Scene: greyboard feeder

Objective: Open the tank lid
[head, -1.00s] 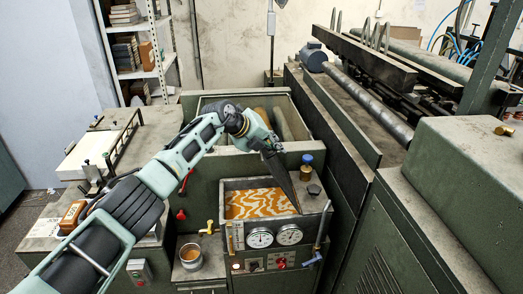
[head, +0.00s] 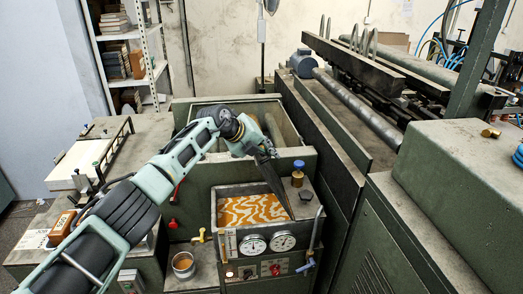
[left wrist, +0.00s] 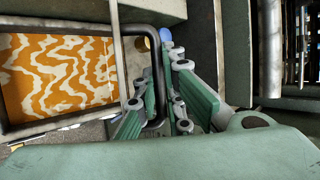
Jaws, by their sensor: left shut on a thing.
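The tank (head: 216,213) is a grey metal box with its top open, showing orange and white swirled contents. Its lid (head: 277,186) appears as a dark narrow plate, nearly edge-on, standing up at a tilt along the tank's right side. My left gripper (head: 262,149) is at the raised upper end of the lid. In the left wrist view the green finger pads of my left gripper (left wrist: 170,112) are closed around a black bent handle (left wrist: 157,75). The swirled contents show to the left there. My right gripper is out of view.
A blue-capped bottle (head: 298,173) and a dark cap stand right of the lid. Gauges (head: 253,244) and a blue-ended lever (head: 316,230) are on the front. A metal cup (head: 183,265) sits lower left. Machinery with a roller (head: 360,110) stands to the right.

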